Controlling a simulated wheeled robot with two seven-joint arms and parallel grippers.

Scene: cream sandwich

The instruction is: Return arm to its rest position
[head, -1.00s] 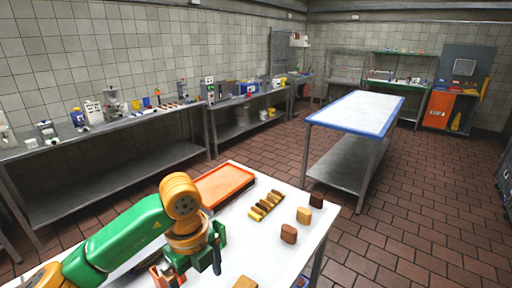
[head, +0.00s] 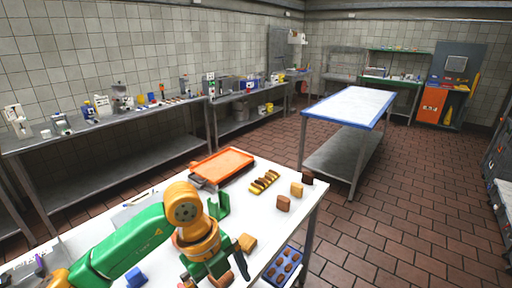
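My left arm, green with orange-yellow joints, comes in from the lower left over the white table (head: 262,222). My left gripper (head: 213,272) points down near the table's front part, at the bottom edge of the head view. Its fingertips are cut off or hidden, so I cannot tell whether it holds anything. A tan block (head: 247,243) lies just right of it. My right arm and gripper are not in view.
An orange tray (head: 222,164) lies at the table's back. A row of yellow-and-brown pieces (head: 265,181), a brown block (head: 283,203), a tan block (head: 296,189) and a dark block (head: 307,178) stand to its right. A blue tray (head: 271,273) with brown pieces sits at the front right.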

